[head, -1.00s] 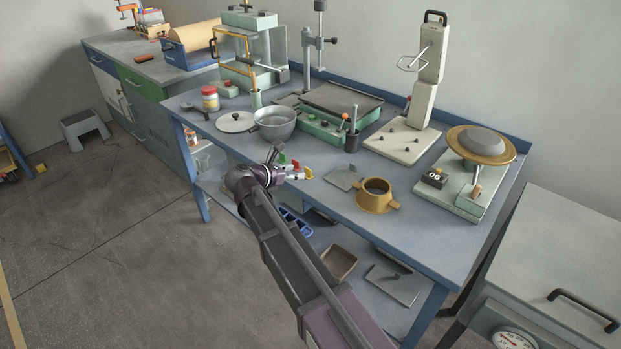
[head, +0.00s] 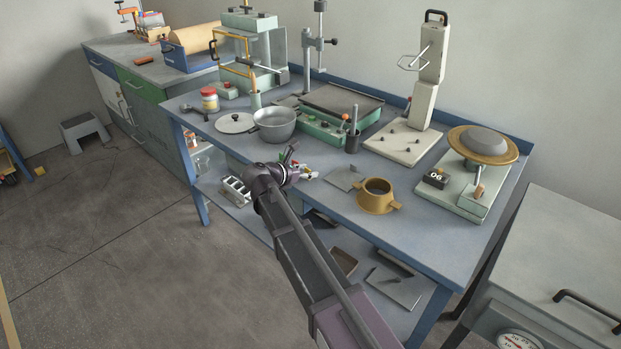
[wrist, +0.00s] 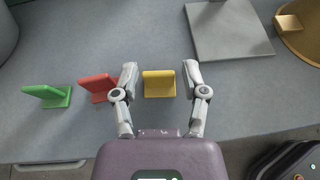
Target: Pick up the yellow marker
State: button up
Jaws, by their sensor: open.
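The yellow marker (wrist: 159,84), a small bent plate piece, stands on the blue-grey bench top in the wrist view. My gripper (wrist: 160,67) is open, with one finger on each side of the yellow marker and a gap to both. A red marker (wrist: 98,87) stands just left of my left finger, very close to it. A green marker (wrist: 48,95) stands farther left. In the head view my gripper (head: 294,165) is over the bench's front edge and hides most of the markers; the yellow one cannot be made out there.
A flat grey plate (wrist: 229,30) and a brass ring-shaped holder (head: 377,193) lie to the right. A metal pot (head: 274,125) stands behind to the left. The bench front edge (wrist: 60,160) is close below my gripper. The bench between plate and markers is clear.

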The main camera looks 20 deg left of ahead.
aim_at(307, 169)
jog(key=shift+w, duration=0.1)
dwell(0.5)
jog(key=c, duration=0.5)
jog(key=shift+c, duration=0.2)
notch_tip(307, 169, up, 4)
jog(key=p, duration=0.3)
jog(key=shift+f+p, duration=0.25)
jog(key=shift+p, duration=0.05)
jog(key=shift+s+r, duration=0.15)
jog(key=shift+s, duration=0.2)
jog(key=s+a+r+p, duration=0.1)
jog(key=s+a, duration=0.1)
jog(key=s, duration=1.3)
jog(key=shift+s, duration=0.1)
